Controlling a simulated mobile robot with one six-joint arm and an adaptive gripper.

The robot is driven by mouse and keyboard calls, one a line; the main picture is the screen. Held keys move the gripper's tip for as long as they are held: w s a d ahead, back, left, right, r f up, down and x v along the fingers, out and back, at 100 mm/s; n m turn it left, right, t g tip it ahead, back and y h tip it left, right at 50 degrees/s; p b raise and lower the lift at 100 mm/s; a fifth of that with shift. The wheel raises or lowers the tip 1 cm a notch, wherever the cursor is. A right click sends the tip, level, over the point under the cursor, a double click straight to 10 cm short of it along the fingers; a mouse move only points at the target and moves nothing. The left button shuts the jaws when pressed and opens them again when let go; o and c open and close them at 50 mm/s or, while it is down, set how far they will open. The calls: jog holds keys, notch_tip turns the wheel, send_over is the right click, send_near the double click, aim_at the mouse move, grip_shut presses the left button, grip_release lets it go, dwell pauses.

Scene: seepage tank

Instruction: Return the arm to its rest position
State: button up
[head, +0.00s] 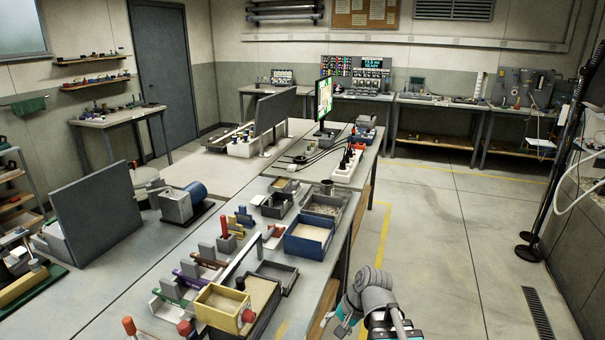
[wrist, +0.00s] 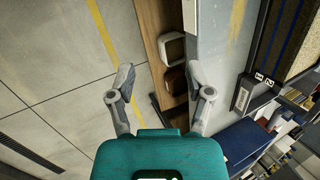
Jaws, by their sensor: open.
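My gripper (wrist: 160,72) shows in the wrist view with its two grey fingers spread wide and nothing between them. Below it in that view is the teal gripper body. The wrist view looks down past the bench's edge, with a wooden lower shelf (wrist: 152,25) and the floor below the fingers.
The bench holds a blue tray (head: 308,236), a yellow box (head: 222,308), grey trays and several small coloured fixtures. A monitor (head: 324,98) stands farther back. Open floor (head: 450,240) lies to the right, with a black stand (head: 530,250) near the right wall.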

jog(key=s+d+n+h+p, duration=0.2)
jog(key=d+n+h, duration=0.3)
jog(key=d, duration=0.3)
jog(key=shift+d+r, duration=0.3)
jog(key=shift+d, duration=0.1)
jog(key=shift+c, duration=0.6)
